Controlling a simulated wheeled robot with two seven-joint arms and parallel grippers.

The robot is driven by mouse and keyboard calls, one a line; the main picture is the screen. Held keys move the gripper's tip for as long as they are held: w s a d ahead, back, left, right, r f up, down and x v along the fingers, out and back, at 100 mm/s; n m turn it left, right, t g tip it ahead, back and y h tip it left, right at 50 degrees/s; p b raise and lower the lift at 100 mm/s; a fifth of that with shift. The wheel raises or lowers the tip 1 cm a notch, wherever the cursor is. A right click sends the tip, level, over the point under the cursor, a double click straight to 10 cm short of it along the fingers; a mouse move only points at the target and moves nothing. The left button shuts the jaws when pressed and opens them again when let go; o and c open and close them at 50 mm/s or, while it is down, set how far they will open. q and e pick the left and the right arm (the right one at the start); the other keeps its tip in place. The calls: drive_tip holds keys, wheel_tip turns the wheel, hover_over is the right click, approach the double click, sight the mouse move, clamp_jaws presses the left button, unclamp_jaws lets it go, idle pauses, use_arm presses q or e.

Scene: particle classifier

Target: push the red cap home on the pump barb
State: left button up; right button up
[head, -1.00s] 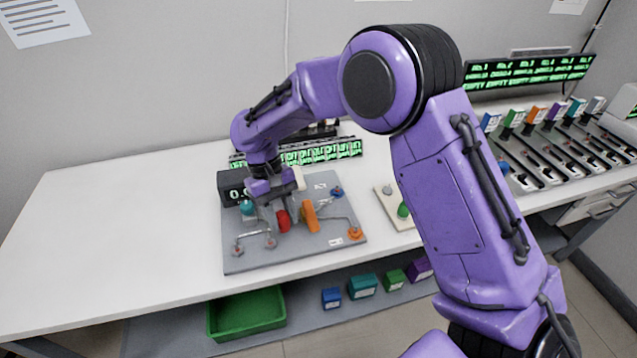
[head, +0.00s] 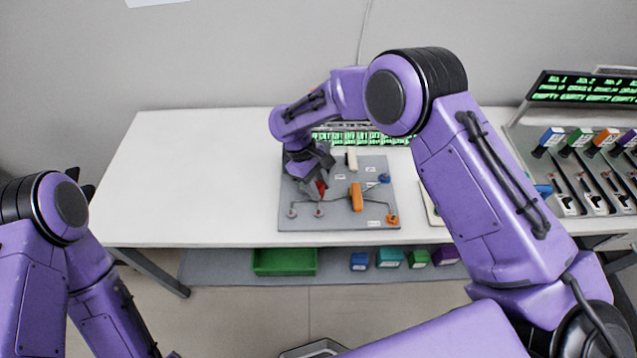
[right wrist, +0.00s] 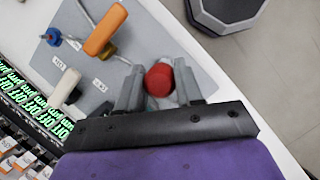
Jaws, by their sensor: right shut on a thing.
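The red cap (head: 321,187) is at the fingertips of my right gripper (head: 317,190), over the left part of the grey board (head: 345,222). In the right wrist view the rounded red cap (right wrist: 159,80) sits between the two grey fingers, which are shut on it. A small teal-grey part (right wrist: 154,103) shows just beside the cap, between the fingers. The pump barb cannot be made out, so I cannot tell whether the cap touches it. My left arm shows at the left of the head view, but its gripper is out of view.
An orange handle (head: 355,197) stands on the board right of the cap. A blue knob (head: 384,178), an orange knob (head: 392,219) and a white block (head: 351,161) are also there. A green bin (head: 284,262) is on the lower shelf. The table's left side is clear.

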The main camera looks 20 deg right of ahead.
drive_tip(key=shift+f+b, duration=1.65)
drive_tip(key=shift+f, duration=1.25)
drive_tip(key=shift+p, duration=0.55)
drive_tip(key=shift+f+b, duration=1.2)
drive_tip(key=shift+f, duration=0.5)
drive_tip(key=o, duration=1.1)
